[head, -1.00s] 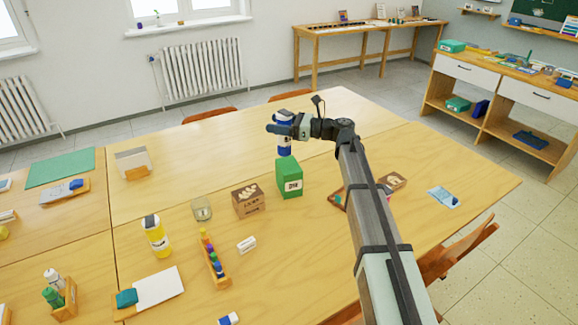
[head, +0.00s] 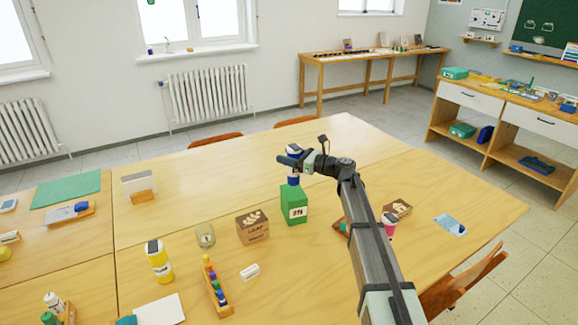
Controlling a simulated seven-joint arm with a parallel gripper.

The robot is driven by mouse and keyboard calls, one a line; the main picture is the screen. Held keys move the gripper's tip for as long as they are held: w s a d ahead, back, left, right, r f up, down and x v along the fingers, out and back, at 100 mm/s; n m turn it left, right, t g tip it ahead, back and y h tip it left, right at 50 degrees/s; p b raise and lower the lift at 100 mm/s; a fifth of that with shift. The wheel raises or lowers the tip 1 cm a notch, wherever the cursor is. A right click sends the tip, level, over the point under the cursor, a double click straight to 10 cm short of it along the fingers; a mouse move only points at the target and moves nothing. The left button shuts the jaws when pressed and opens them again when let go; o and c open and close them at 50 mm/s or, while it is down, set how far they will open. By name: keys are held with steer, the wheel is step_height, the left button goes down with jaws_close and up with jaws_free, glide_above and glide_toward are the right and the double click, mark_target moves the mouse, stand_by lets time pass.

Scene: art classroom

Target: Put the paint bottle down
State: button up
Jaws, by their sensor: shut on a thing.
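The blue paint bottle (head: 293,180) has a white upper part and stands upright in my gripper (head: 292,161). My gripper is shut around the bottle's middle and hides part of it. In the picture the bottle's lower end shows just above the top of a green box (head: 294,206). I cannot tell whether the bottle touches the table behind the box or hangs above it.
A brown box (head: 252,228), a glass jar (head: 205,235) and a yellow bottle (head: 159,262) stand left of the green box. A pink bottle (head: 389,224) stands beside my arm. The wooden table (head: 235,165) is clear behind and left of my gripper.

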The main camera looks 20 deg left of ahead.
steer(key=shift+f, duration=1.65)
steer(key=shift+f, duration=0.1)
steer(key=o, duration=1.4)
steer(key=shift+f, duration=0.1)
steer(key=shift+c, duration=0.2)
steer(key=shift+d+r, duration=0.1)
steer(key=shift+r, duration=0.1)
steer(key=s+d, duration=0.2)
steer(key=d, duration=0.9)
steer(key=shift+s+d, duration=0.2)
steer(key=shift+d, duration=0.1)
